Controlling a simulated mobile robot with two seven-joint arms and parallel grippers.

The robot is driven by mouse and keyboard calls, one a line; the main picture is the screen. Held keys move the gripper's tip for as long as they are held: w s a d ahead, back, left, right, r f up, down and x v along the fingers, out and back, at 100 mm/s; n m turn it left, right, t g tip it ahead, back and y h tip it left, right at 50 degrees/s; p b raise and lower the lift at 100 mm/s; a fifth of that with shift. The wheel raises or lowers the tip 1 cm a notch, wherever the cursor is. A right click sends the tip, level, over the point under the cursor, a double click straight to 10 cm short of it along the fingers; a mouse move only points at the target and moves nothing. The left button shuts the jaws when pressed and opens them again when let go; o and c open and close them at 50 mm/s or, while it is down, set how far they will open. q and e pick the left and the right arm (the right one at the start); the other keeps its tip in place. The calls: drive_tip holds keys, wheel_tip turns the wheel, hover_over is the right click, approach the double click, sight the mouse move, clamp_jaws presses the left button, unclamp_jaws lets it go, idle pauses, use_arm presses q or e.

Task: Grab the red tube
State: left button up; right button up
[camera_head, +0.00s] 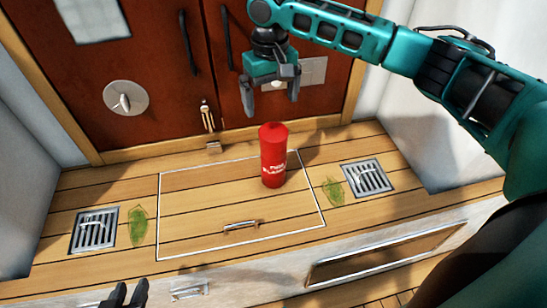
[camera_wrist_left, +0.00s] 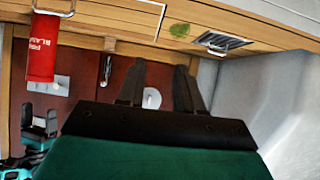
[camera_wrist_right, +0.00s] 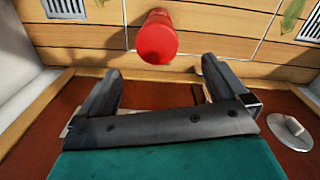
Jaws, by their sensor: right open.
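The red tube (camera_head: 273,157) stands upright on the wooden deck, on the right part of the white-outlined hatch. It shows upside down at the left of the left wrist view (camera_wrist_left: 42,48) and from above in the right wrist view (camera_wrist_right: 156,38). My right gripper (camera_head: 270,108) is open and empty, above and behind the tube, with its fingers pointing down. In the right wrist view its fingers (camera_wrist_right: 160,80) stand apart, with the tube beyond them. My left gripper (camera_head: 124,300) is at the bottom left edge, away from the tube; its fingers stand apart and empty in the left wrist view (camera_wrist_left: 160,88).
The hatch (camera_head: 200,215) has a handle (camera_head: 240,225) at its front. Metal grates lie left (camera_head: 95,230) and right (camera_head: 367,176), each beside a green patch. Red-brown doors (camera_head: 165,60) stand close behind the deck. White walls close both sides.

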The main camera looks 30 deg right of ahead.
sight(274, 131)
wheel_tip(274, 131, down, 6)
drive_tip(key=shift+f+b, duration=0.15)
drive_tip(key=shift+b, duration=0.55)
drive_tip(key=shift+d+f, duration=0.1)
drive_tip(key=shift+f, duration=0.45)
drive_tip(key=f, duration=0.1)
drive_tip(key=f+b, duration=0.1)
drive_tip(key=f, duration=0.1)
drive_tip(key=shift+w+d+f+b, duration=0.1)
drive_tip(key=shift+d+f+b, duration=0.15)
drive_tip(key=shift+f+b, duration=0.05)
drive_tip(key=shift+f, duration=0.6)
use_arm(q)
drive_tip(key=shift+w+d+f, duration=0.1)
drive_tip(key=shift+d+f, duration=0.05)
drive_tip(key=shift+f, duration=0.5)
drive_tip(key=shift+d+f, duration=0.15)
drive_tip(key=shift+f, duration=0.45)
use_arm(e)
drive_tip(key=shift+c, duration=0.2)
drive_tip(key=c, duration=1.7)
drive_tip(key=shift+r, duration=0.1)
drive_tip(key=shift+c, duration=0.3)
drive_tip(key=shift+r, duration=0.1)
